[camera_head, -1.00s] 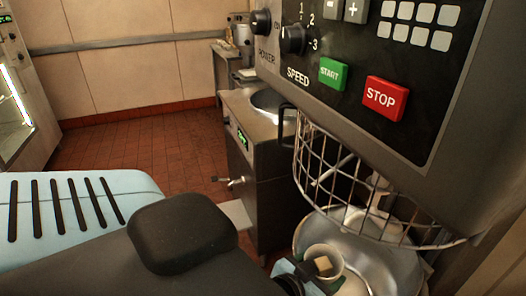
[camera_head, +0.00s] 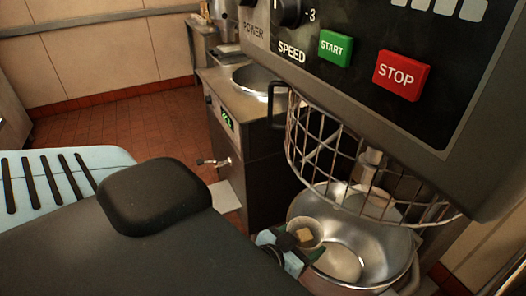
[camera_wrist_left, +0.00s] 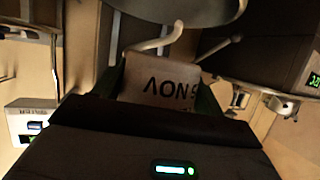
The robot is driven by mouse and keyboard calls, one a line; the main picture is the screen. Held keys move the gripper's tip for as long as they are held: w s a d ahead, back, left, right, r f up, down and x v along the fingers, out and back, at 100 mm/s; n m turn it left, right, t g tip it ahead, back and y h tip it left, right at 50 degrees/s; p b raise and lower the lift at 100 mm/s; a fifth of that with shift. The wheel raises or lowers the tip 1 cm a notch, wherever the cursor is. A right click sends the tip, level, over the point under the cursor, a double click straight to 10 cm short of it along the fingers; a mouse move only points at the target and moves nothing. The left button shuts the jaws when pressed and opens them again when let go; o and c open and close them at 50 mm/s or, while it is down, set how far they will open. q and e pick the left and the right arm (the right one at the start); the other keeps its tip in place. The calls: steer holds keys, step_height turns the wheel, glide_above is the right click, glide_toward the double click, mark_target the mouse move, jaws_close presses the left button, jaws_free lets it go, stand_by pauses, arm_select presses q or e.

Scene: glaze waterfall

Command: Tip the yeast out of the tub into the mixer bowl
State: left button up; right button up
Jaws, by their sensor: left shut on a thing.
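My left gripper (camera_head: 287,248) is shut on a small pale tub (camera_head: 319,229). The tub's open mouth faces the head camera, and a tan block of yeast (camera_head: 304,236) shows inside it. In the left wrist view the tub (camera_wrist_left: 160,88), with dark lettering on its side, sits between the fingers. The steel mixer bowl (camera_head: 388,262) stands below the wire guard. In the head view the tub overlaps the left part of the bowl; its exact height above the rim is hard to tell. My right gripper is not in view.
The wire guard (camera_head: 330,150) hangs over the bowl's back and right side. The mixer's control panel (camera_head: 440,70) with start and stop buttons juts out above. A steel cabinet (camera_head: 240,130) with a round basin stands behind. Red tiled floor (camera_head: 120,140) lies open at left.

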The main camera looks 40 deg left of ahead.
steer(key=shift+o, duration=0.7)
arm_select(q)
steer(key=s+a+f+m+h, duration=0.1)
steer(key=a+f+m+h, duration=0.2)
steer(key=a+f, duration=0.3)
steer(key=shift+s+a+f+g, duration=0.2)
steer(key=shift+a+g, duration=0.2)
steer(key=shift+a, duration=2.4)
steer(key=shift+w, duration=0.2)
